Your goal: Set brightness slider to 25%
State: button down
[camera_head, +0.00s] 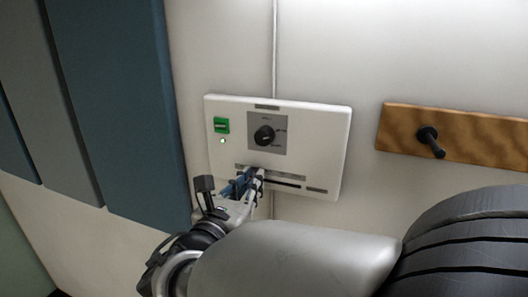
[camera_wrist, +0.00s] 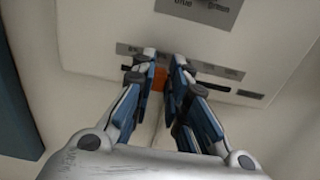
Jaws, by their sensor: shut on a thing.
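The white control panel (camera_head: 325,140) is on the wall, with a dark horizontal slider slot (camera_head: 283,182) along its lower part. In the wrist view the slot (camera_wrist: 222,89) runs out to the right of my fingers. My gripper (camera_head: 247,177) is at the slot, left of its middle. In the wrist view my gripper (camera_wrist: 162,66) is shut on the orange slider knob (camera_wrist: 159,80), which shows between the two fingers. The knob is hidden in the head view. The fingers cover the left part of the slot, and no scale marks are readable.
Above the slot is a black rotary knob (camera_head: 264,135) on a grey plate. A green switch (camera_head: 221,125) with a lit green light sits at the panel's upper left. A wooden rail (camera_head: 480,136) with a black peg is to the right. Blue-grey panels (camera_head: 115,100) stand left.

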jog(key=shift+w+a, duration=0.1)
jog(key=shift+a, duration=0.05)
jog(key=c, duration=1.6)
grip_release()
jog(key=shift+o, duration=0.2)
jog(key=v, duration=0.7)
jog(key=shift+s, duration=0.3)
jog(key=shift+r, duration=0.1)
